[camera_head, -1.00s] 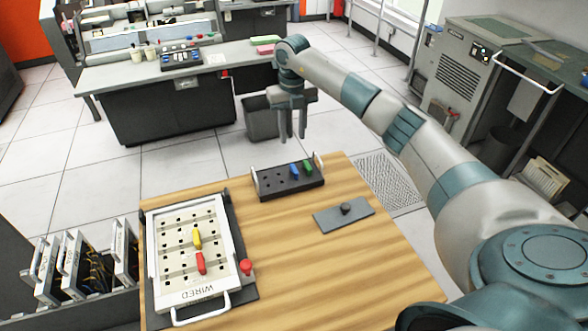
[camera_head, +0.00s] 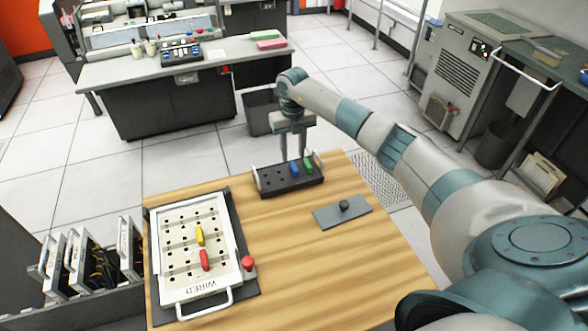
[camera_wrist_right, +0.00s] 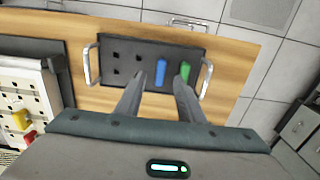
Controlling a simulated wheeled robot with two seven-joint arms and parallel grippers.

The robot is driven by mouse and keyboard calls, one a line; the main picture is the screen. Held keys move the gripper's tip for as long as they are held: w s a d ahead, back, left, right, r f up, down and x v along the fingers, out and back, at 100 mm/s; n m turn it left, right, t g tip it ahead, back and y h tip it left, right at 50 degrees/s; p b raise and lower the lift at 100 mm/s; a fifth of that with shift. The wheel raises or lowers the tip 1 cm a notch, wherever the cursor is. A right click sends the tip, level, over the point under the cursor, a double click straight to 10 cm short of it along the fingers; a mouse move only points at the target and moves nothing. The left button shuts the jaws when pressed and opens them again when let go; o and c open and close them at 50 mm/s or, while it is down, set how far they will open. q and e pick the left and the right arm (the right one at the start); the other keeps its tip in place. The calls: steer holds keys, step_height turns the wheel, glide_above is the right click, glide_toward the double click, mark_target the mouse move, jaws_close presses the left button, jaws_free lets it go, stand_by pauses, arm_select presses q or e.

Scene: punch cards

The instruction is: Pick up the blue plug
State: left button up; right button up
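The blue plug (camera_head: 294,168) stands in the dark plug rack (camera_head: 272,184) at the back of the wooden table, beside the green plug (camera_head: 308,164). In the right wrist view the blue plug (camera_wrist_right: 161,73) shows between and beyond the two fingers, with the green plug (camera_wrist_right: 184,72) near the right finger. My right gripper (camera_head: 293,156) is open and empty, with its fingers just above and behind the rack. Whether a finger touches a plug cannot be told. My left gripper is not in view.
A white panel marked WIRED (camera_head: 192,244) holds a yellow plug (camera_head: 199,235) and a red plug (camera_head: 204,260). A red knob (camera_head: 248,263) is beside it. A grey plate with a black knob (camera_head: 343,206) lies right. The table's front middle is clear.

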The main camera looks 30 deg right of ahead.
mark_target(294, 166)
steer(key=shift+s+f+p, duration=0.1)
steer(key=shift+f+p, duration=0.15)
steer(key=shift+p, duration=0.05)
step_height(294, 166, down, 3)
steer(key=shift+s+r+p, duration=0.1)
steer(key=shift+s+p, duration=0.05)
steer(key=shift+p, duration=0.75)
steer(key=shift+f, duration=0.75)
steer(key=shift+c, duration=0.7)
jaws_close()
